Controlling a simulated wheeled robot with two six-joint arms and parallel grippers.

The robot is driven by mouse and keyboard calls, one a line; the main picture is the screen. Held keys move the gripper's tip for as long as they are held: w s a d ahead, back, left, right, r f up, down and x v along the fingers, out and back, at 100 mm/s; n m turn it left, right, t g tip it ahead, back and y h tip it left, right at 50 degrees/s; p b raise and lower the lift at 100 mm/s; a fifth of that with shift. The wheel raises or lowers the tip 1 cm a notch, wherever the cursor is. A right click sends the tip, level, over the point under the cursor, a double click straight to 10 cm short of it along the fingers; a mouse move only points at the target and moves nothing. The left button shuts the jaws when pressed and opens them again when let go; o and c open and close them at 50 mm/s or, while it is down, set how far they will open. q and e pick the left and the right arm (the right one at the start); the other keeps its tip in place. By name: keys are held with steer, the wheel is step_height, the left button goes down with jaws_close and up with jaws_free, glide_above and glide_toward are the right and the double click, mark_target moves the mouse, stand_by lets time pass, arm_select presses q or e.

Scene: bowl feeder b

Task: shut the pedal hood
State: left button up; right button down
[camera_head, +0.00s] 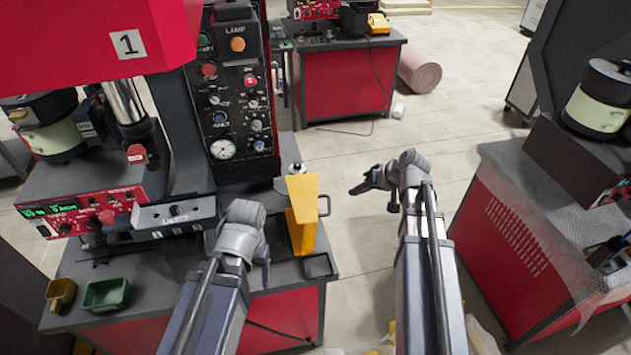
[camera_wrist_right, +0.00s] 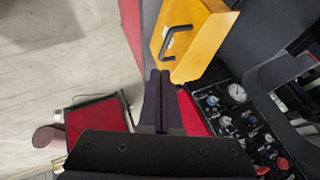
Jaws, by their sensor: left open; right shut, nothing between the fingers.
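The yellow pedal hood (camera_head: 302,222) stands upright at the right end of the left workbench, with a dark handle (camera_head: 323,207) on its right side. The right wrist view also shows the yellow hood (camera_wrist_right: 202,42) with its bent black handle (camera_wrist_right: 172,40). My right gripper (camera_head: 357,188) is shut and empty, to the right of the hood and apart from the handle. Its dark fingers (camera_wrist_right: 158,78) lie together below the handle in the wrist view. My left gripper (camera_head: 262,272) is open, left of the hood; its fingers are mostly hidden behind the wrist.
A control panel (camera_head: 236,100) with knobs and a gauge rises behind the hood. A black square tray (camera_head: 318,266) lies in front of it. A green bin (camera_head: 107,293) and a yellow scoop (camera_head: 60,293) sit at front left. Open floor lies right of the bench.

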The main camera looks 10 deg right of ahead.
mark_target(310, 213)
steer(key=b+x, duration=0.2)
steer(key=x, duration=0.1)
steer(key=a+b+x, duration=0.1)
steer(key=b+x, duration=0.2)
steer(key=x, duration=0.1)
steer(key=r+b+x, duration=0.1)
steer(key=b+x, duration=0.1)
steer(key=x, duration=0.1)
steer(key=shift+w+a+f+b, duration=0.2)
steer(key=shift+a+f+b, duration=0.15)
steer(key=shift+a, duration=0.2)
steer(key=shift+a+r, duration=0.15)
steer(key=shift+a, duration=0.55)
